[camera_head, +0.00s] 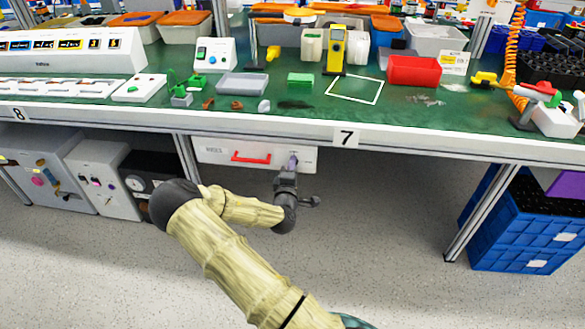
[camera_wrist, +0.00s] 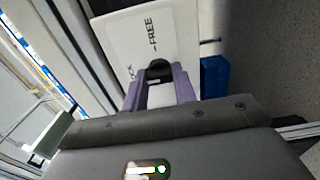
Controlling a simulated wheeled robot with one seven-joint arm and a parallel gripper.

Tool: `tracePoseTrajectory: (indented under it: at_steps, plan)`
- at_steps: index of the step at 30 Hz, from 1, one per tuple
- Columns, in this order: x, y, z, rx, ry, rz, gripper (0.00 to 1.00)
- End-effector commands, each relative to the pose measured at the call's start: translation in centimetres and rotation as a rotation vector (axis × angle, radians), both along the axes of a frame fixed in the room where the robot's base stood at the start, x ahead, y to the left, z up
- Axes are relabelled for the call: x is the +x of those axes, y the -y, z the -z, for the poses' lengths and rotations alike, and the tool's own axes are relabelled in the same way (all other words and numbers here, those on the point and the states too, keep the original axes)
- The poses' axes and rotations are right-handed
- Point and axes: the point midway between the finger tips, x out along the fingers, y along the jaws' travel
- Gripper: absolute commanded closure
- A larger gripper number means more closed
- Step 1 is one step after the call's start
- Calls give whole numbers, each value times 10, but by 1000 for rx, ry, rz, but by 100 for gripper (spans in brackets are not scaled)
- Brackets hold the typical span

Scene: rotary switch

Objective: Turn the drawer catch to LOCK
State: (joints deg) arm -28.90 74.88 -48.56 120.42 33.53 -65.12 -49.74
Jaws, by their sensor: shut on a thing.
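The drawer (camera_head: 215,155) has a white front and a red handle (camera_head: 250,158), and hangs under the bench edge by the number 7 label. My gripper (camera_head: 292,163) is at the right part of the drawer front, with its purple fingers against it. In the wrist view the purple fingers (camera_wrist: 160,92) are shut on the dark catch knob (camera_wrist: 158,70). The word FREE and part of the word LOCK show on the white plate (camera_wrist: 135,40) by the knob. The fingers hide much of the knob, and I cannot tell which word it points to.
The green bench top (camera_head: 300,105) above carries bins, a red tray (camera_head: 414,71) and small parts. A bench leg (camera_head: 188,165) stands left of the drawer. Blue crates (camera_head: 525,225) stand at the right. The floor below the drawer is clear apart from my arm.

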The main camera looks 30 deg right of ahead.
Motion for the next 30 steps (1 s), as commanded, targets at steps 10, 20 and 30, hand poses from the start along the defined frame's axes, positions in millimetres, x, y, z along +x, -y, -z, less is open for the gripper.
tracePoseTrajectory:
  at_steps: [10, 20, 30]
  plan:
    - [0, 0, 0, 0, -1, -1, 51]
    - [-16, -11, 0, 0, -4, -1, 51]
    - [-70, -48, -1, -1, -6, -2, 51]
